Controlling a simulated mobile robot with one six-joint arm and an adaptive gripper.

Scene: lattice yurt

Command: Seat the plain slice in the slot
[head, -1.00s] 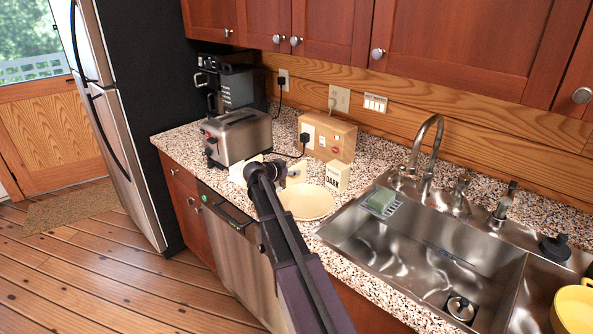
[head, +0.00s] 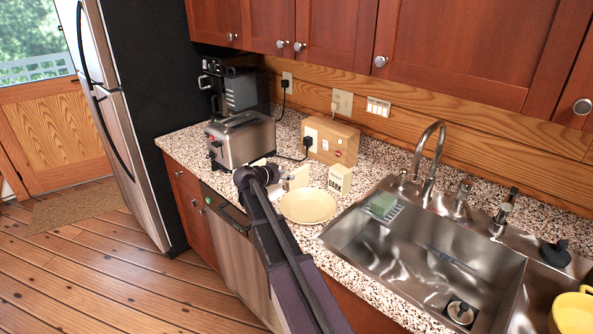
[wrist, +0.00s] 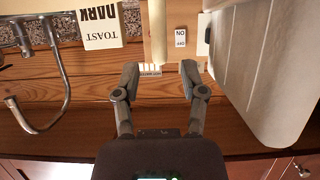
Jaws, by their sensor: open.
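My gripper (wrist: 160,70) is open, its two fingertips apart with nothing held between them. A pale upright strip, probably the plain slice seen edge-on (wrist: 157,32), shows just beyond the gap between the fingertips. In the head view my gripper (head: 282,182) is small and partly hidden by my arm, and a pale piece (head: 299,177) shows beside it. The steel toaster (head: 241,138) stands behind and left of it; its slots face up. In the wrist view a large pale body, likely the toaster (wrist: 268,70), fills the right side. I cannot read the slice's face.
A cream plate (head: 308,206) lies on the counter, with a TOAST DARK card (head: 340,179) behind it, also in the wrist view (wrist: 100,27). A cardboard-coloured box (head: 331,140) stands at the wall. The sink (head: 420,255) and tap (head: 432,160) are to the right.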

